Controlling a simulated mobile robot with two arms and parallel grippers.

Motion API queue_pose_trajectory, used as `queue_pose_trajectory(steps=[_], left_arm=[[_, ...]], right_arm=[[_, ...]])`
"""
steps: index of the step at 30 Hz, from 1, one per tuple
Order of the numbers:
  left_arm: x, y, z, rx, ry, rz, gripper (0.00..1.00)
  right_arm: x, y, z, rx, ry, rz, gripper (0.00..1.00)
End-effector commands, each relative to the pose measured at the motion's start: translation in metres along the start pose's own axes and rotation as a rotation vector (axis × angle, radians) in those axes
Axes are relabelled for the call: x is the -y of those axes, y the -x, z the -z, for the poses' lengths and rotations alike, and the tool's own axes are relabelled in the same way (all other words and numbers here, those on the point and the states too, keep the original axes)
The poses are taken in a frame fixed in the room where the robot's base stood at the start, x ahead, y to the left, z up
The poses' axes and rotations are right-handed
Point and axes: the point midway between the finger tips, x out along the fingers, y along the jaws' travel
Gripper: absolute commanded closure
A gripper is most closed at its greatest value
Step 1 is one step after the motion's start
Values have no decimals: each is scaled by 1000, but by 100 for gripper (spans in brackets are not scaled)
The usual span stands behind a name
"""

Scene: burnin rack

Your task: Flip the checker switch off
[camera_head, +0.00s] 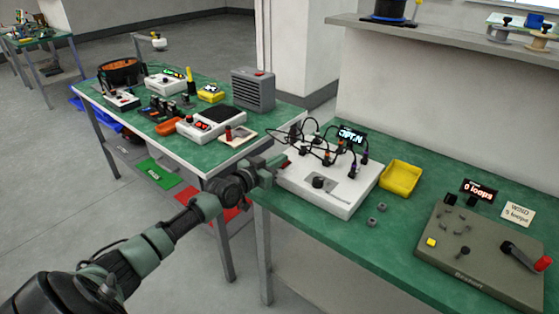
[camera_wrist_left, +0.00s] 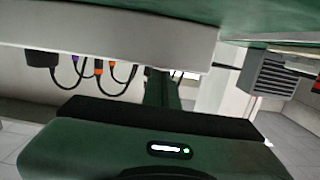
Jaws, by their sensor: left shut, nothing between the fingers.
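The checker appears to be the white box (camera_head: 338,200) on the near green table, with black cables, a small lit display (camera_head: 351,136) and a dark knob (camera_head: 319,183) on top. In the left wrist view, which is upside down, the box (camera_wrist_left: 120,38) is close to the gripper (camera_wrist_left: 161,88), with cables hanging in the picture. My right gripper is not in view.
A yellow tray (camera_head: 400,179) stands right of the box. A grey crank unit (camera_head: 478,262) with a red handle is farther right. A second green table (camera_head: 232,150) with a grey speaker-like box (camera_head: 253,90) and several devices stands behind my left arm. A shelf (camera_head: 440,37) overhangs at the upper right.

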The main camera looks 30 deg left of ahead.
Motion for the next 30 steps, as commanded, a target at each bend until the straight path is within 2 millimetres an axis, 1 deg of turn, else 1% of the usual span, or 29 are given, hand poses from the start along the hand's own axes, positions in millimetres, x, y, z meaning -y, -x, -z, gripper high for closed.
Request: queue_pose_trajectory(steps=[3,5,6,10,13,17,21,23,30], left_arm=[[0,-1,5,35,0,0,100],[0,-2,-2,43,0,-1,100],[0,-2,-3,42,0,-1,100],[0,-2,-2,41,0,-1,100],[0,-2,3,40,0,-1,100],[-1,-2,21,40,1,-1,100],[-3,-4,49,39,1,0,100],[-4,8,41,46,-1,-2,100],[-3,54,51,44,-2,-1,100]], right_arm=[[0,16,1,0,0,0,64],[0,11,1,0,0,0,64],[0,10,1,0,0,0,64],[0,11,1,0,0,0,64],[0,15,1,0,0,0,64],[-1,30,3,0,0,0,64],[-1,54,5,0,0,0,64],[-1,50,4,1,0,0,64],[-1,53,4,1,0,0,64]])
